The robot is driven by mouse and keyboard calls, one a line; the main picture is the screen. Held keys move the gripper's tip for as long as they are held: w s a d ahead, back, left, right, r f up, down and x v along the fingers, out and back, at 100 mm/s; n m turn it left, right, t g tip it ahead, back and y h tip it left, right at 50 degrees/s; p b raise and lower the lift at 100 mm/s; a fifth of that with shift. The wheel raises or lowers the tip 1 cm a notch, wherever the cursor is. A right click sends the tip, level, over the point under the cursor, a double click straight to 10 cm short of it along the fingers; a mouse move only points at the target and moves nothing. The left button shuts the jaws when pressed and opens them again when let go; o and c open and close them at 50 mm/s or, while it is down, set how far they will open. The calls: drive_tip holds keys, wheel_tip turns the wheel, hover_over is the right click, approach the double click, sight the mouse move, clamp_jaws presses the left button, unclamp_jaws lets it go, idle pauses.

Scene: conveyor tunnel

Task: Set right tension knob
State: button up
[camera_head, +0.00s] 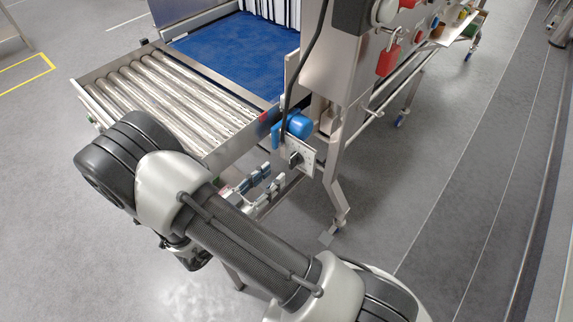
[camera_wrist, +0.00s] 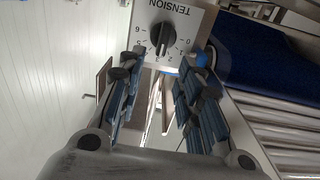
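The tension knob (camera_wrist: 161,37) is a black dial on a pale plate (camera_wrist: 197,22). The plate reads TENSION upside down in the wrist view, with a numbered scale around the dial. The knob's exact setting is hard to tell. In the head view the knob (camera_head: 295,159) is on a plate (camera_head: 306,151) at the conveyor's near corner, below a blue rounded part (camera_head: 299,125). My gripper (camera_wrist: 162,68) is open and empty, with blue-padded fingers on either side below the dial. In the head view my gripper (camera_head: 258,188) is just left of and below the plate, apart from it.
The roller conveyor (camera_head: 165,98) and blue belt (camera_head: 235,50) are behind the gripper. A steel frame leg (camera_head: 335,195) stands just right of the plate. A black cable hangs above the knob. A red padlock (camera_head: 388,60) is higher up. The floor to the right is clear.

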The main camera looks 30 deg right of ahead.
sight(290, 160)
drive_tip(key=b+x, duration=0.1)
drive_tip(key=x, duration=0.6)
drive_tip(key=shift+c, duration=0.6)
clamp_jaws()
